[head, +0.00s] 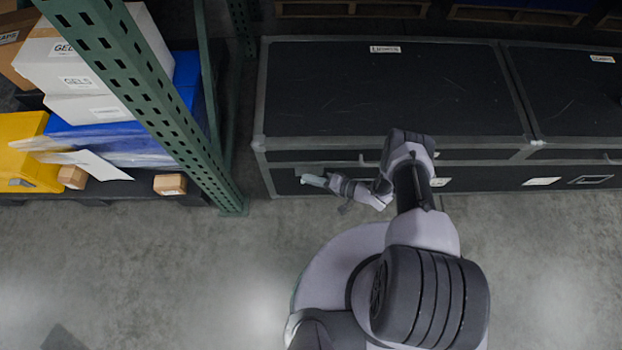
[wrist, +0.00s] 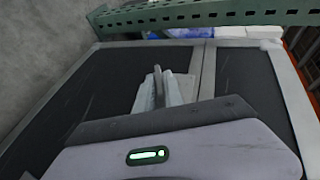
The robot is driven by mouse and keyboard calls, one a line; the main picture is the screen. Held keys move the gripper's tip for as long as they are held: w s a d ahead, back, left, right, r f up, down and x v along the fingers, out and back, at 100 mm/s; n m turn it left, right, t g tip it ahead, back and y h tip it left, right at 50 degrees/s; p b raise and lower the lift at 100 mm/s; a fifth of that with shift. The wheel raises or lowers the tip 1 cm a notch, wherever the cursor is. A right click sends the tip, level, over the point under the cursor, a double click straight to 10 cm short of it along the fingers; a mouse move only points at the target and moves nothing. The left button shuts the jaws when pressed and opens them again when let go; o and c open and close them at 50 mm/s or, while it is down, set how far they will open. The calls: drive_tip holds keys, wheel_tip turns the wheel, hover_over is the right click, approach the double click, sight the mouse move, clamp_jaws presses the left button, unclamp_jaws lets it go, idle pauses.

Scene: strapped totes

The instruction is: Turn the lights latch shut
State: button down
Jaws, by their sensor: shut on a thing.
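The black case (head: 390,95) with grey metal edging, its small white top label seeming to read lights, stands at the back centre in the head view. Its lid looks closed. My gripper (head: 314,180) is at the left part of the case's front face, just below the lid seam. In the wrist view, my gripper (wrist: 160,88) has its fingers close together over the dark case panel (wrist: 105,85), left of a metal edge strip (wrist: 206,68). It is shut on a small part, apparently the latch, which the fingers mostly hide. The latch's angle cannot be told.
A second black case (head: 580,95) adjoins on the right. A green rack post (head: 150,95) stands at the left, near the case's left end. Behind it are white boxes (head: 85,65) and a yellow bin (head: 25,150). The concrete floor in front is clear.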

idle(0.5)
drive_tip(key=c, duration=1.6)
unclamp_jaws()
drive_tip(key=shift+w, duration=0.1)
drive_tip(key=shift+o, duration=0.2)
drive_tip(key=p+v, duration=0.3)
drive_tip(key=v, duration=1.4)
drive_tip(key=shift+d, duration=0.2)
